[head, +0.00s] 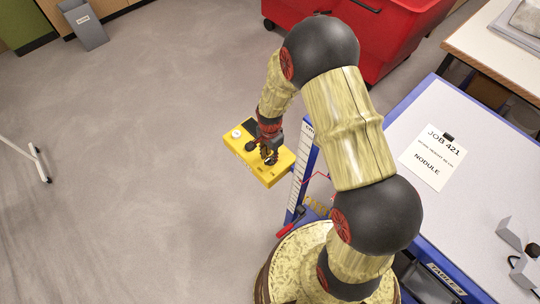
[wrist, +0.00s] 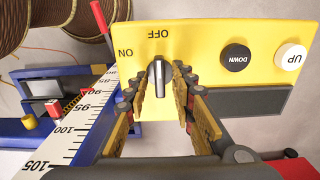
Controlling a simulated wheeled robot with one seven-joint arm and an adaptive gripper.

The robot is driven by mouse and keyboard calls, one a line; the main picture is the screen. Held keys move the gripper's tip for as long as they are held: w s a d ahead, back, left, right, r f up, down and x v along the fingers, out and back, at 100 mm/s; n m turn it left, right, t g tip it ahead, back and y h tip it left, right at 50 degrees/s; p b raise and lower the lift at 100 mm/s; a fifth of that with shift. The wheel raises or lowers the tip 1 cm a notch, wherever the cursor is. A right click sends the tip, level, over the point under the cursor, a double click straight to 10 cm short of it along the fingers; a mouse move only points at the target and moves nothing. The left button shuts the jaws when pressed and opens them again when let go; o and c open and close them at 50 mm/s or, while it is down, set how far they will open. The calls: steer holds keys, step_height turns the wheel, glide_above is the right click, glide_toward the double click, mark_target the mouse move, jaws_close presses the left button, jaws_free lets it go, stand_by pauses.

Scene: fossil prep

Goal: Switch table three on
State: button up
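The yellow control box (head: 252,165) hangs beside the blue-framed table labelled TABLE 3 (head: 445,279). In the wrist view the box face (wrist: 200,50) carries a grey rotary switch (wrist: 159,78), with OFF printed above it and ON to its left. The switch lies nearly upright in the picture, in line with OFF. A black DOWN button (wrist: 235,57) and a white UP button (wrist: 290,56) are to its right. My gripper (wrist: 159,85) is open, its fingers on either side of the switch with some gap showing. Whether either finger touches it is unclear.
A height scale (wrist: 75,125) runs beside the box, showing marks around 90 to 105. A JOB 421 sheet (head: 433,157) lies on the table top. A red bin (head: 392,35) stands behind. The floor (head: 130,150) left of the box is clear.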

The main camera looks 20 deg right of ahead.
jaws_close()
steer(key=shift+n, duration=0.4)
steer(key=n+b, duration=0.1)
steer(key=n, duration=0.4)
steer(key=shift+b, duration=0.4)
steer(key=n+b, duration=0.1)
steer(key=n, duration=0.5)
steer(key=shift+n, duration=0.3)
stand_by(0.3)
steer(key=shift+o, duration=0.3)
jaws_free()
steer(key=shift+o, duration=0.6)
